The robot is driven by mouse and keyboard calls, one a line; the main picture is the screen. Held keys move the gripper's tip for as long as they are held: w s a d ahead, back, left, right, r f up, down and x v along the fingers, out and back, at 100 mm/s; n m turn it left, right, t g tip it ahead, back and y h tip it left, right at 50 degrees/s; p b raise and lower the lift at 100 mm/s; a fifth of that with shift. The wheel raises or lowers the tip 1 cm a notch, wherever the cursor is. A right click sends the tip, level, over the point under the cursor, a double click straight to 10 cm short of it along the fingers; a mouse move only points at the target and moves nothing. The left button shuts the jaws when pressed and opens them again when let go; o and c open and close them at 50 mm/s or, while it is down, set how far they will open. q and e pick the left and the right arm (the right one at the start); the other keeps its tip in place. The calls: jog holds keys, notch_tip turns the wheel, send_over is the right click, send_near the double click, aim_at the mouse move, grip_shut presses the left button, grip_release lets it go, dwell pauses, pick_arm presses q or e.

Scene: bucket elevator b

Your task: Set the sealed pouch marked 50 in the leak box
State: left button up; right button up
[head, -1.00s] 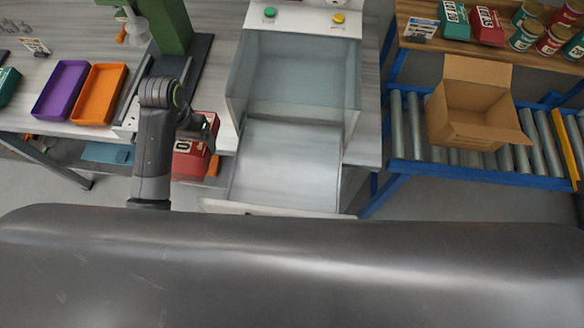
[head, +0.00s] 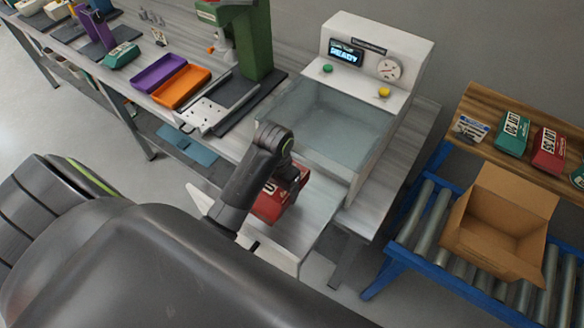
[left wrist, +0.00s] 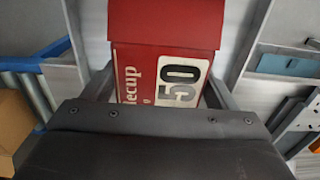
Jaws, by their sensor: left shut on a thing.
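The red pouch (head: 268,206) is in my left gripper (head: 296,178), partly hidden by the arm in the head view. In the left wrist view the pouch (left wrist: 165,60) shows a white label with 50, between the two fingers of the left gripper (left wrist: 160,90). The leak box (head: 330,122) has clear walls, a lit READY display and a dial above. Its front panel (head: 310,212) is down, lying out in front of the opening. The pouch is over this panel, outside the chamber; I cannot tell whether it touches. The chamber looks empty. My right gripper is not in view.
A green press (head: 255,42) and purple (head: 160,73) and orange (head: 181,87) trays stand left of the box. On the right, an open cardboard box (head: 498,222) sits on a blue-framed roller conveyor (head: 405,218). Green (head: 513,133) and red (head: 549,150) pouches lie on a wooden shelf behind.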

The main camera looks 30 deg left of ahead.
aim_at(274, 194)
pick_arm(q)
jog(key=f, duration=0.2)
jog(key=a+f, duration=0.1)
jog(key=f, duration=0.1)
jog(key=shift+a+f+p, duration=0.15)
jog(key=shift+f+p, duration=0.05)
jog(key=shift+p, duration=0.1)
jog(key=shift+d+f, duration=0.25)
jog(key=shift+f, duration=0.3)
notch_tip(274, 194, down, 3)
jog(key=shift+r+p, duration=0.1)
jog(key=shift+p, duration=0.25)
jog(key=shift+f, duration=0.35)
jog(key=o, duration=0.8)
jog(key=shift+f, duration=0.1)
jog(key=shift+c, duration=0.2)
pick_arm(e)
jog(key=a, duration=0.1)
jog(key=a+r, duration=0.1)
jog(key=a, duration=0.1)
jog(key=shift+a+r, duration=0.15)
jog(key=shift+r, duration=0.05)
